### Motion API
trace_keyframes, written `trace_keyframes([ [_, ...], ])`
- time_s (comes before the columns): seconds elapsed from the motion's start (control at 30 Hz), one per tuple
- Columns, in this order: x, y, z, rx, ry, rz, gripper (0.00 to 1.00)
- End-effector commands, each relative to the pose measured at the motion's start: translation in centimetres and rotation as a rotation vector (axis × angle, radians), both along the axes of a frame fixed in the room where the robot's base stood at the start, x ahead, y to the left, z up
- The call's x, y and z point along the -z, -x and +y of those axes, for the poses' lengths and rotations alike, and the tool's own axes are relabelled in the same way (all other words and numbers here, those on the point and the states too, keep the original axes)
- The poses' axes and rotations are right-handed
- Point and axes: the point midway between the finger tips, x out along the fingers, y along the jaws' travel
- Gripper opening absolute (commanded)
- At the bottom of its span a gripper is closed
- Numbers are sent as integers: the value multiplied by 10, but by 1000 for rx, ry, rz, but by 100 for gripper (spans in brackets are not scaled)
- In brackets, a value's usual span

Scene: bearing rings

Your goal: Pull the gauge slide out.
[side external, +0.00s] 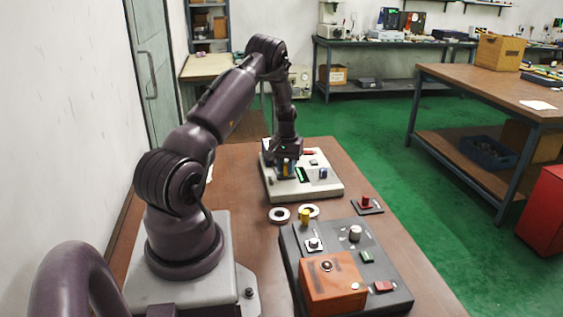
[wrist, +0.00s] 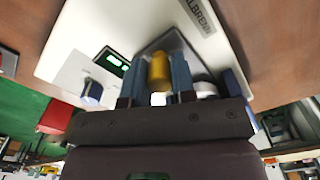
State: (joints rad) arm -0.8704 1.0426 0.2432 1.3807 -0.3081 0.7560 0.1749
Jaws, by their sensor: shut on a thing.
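The gauge (side external: 313,187) is a pale flat unit on the far part of the brown bench, with a green display that also shows in the wrist view (wrist: 112,61). My gripper (side external: 286,172) is over its left part, pointing down. In the wrist view the blue fingers of my gripper (wrist: 160,62) are shut on the yellow knob of the gauge slide (wrist: 159,74). The knob stands upright between them, by a dark recess in the pale plate. The lower part of the slide is hidden by the fingers, so I cannot tell how far out it is.
A dark panel (side external: 377,246) with knobs and an orange box (side external: 332,284) stands nearer. A red button on a small plate (side external: 366,203) lies to the right. A blue knob (wrist: 92,92) rises from the gauge plate.

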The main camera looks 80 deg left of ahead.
Motion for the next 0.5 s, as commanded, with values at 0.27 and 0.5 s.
trace_keyframes([
  [0.27,-1,-1,-17,2,0,-1,7],
  [0.5,-1,-1,-31,1,0,-1,7],
])
